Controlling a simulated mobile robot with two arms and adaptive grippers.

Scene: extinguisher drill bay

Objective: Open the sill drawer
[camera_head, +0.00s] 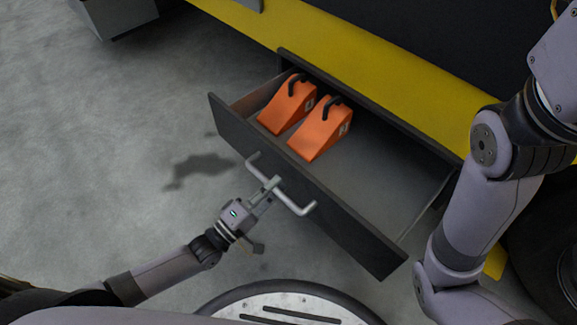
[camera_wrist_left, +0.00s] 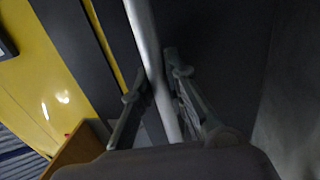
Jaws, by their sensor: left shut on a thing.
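The sill drawer (camera_head: 310,205) is dark grey and stands pulled out from the yellow sill, with its inside showing. A silver bar handle (camera_head: 297,207) runs along its front, and the bar also shows in the left wrist view (camera_wrist_left: 147,45). My left gripper (camera_head: 268,187) is shut on the handle near its middle; in the left wrist view its two fingers (camera_wrist_left: 158,90) lie on either side of the bar. My right arm is at the right of the head view, and its gripper is out of view.
Two orange wheel chocks (camera_head: 285,105) (camera_head: 320,130) with black handles lie in the drawer's left part; its right part is empty. The yellow sill (camera_head: 350,70) runs behind. A dark wheel (camera_head: 550,235) is at the right. Concrete floor (camera_head: 110,150) is clear at left.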

